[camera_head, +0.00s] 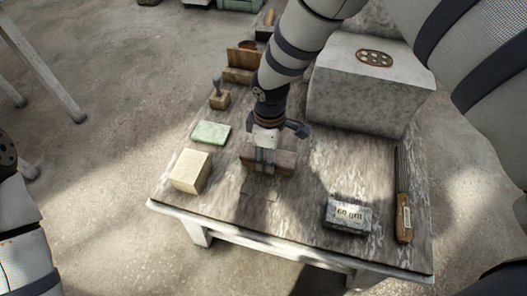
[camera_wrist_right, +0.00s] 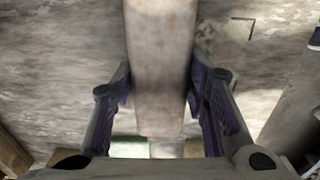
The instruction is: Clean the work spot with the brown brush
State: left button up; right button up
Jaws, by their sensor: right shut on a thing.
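The brown brush (camera_head: 286,161) is a brown block in the middle of the worktable. My right gripper (camera_head: 266,150) comes down from above and is shut on it. In the right wrist view the brush (camera_wrist_right: 160,60) runs as a long pale-brown bar between the two fingers (camera_wrist_right: 160,92). I cannot tell whether its underside touches the tabletop. The work spot (camera_head: 259,190) is a faint marked outline on the table just in front of the brush; a dark corner mark (camera_wrist_right: 243,27) shows in the right wrist view. My left gripper is out of view.
On the worktable (camera_head: 300,200) stand a cream block (camera_head: 190,171), green block (camera_head: 211,133), small wooden-based tool (camera_head: 219,97) and wooden holder (camera_head: 243,62) at left. A grit block (camera_head: 348,214) and wooden-handled tool (camera_head: 403,215) lie right. A large pale block (camera_head: 350,95) stands behind.

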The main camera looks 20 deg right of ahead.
jog(key=shift+s+d, duration=0.6)
jog(key=shift+d, duration=0.3)
jog(key=shift+f, duration=0.1)
jog(key=shift+w+a+f, duration=0.15)
jog(key=shift+w+a, duration=0.25)
jog(key=shift+a, duration=0.3)
jog(key=shift+w+a, duration=0.2)
jog(key=shift+a, duration=0.1)
jog(key=shift+w+a+b, duration=0.35)
jog(key=shift+w+a, duration=0.05)
jog(key=shift+a, duration=0.15)
jog(key=shift+w+a+r, duration=0.15)
jog(key=shift+a+r, duration=0.1)
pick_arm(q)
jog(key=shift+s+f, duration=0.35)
